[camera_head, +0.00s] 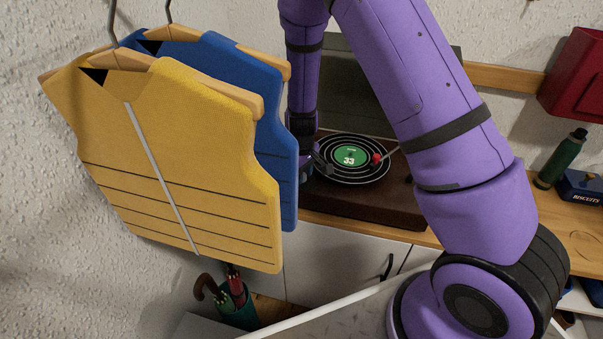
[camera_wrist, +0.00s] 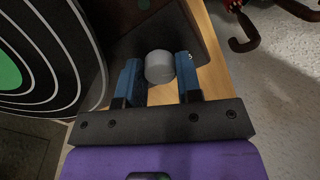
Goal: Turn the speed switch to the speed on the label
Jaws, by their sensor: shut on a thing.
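The record player (camera_head: 400,208) is a dark brown box with its lid up. A black record (camera_head: 372,174) with white rings lies on it, and its green label (camera_head: 349,156) reads 33. The record's edge also shows in the wrist view (camera_wrist: 58,62). A round grey knob (camera_wrist: 159,66), which looks like the speed switch, stands near the player's corner. My gripper (camera_wrist: 159,75) has its blue fingers shut on this knob, one on each side. In the head view my gripper (camera_head: 306,165) is partly hidden behind the hanging vests. I cannot read any speed marks around the knob.
A yellow vest (camera_head: 185,150) and a blue vest (camera_head: 275,110) hang close to my gripper on the left. A red-tipped tonearm (camera_head: 377,158) rests over the record. A green bottle (camera_head: 562,158) and a blue box (camera_head: 582,188) stand at right. Umbrellas stand in a green holder (camera_head: 238,308) below.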

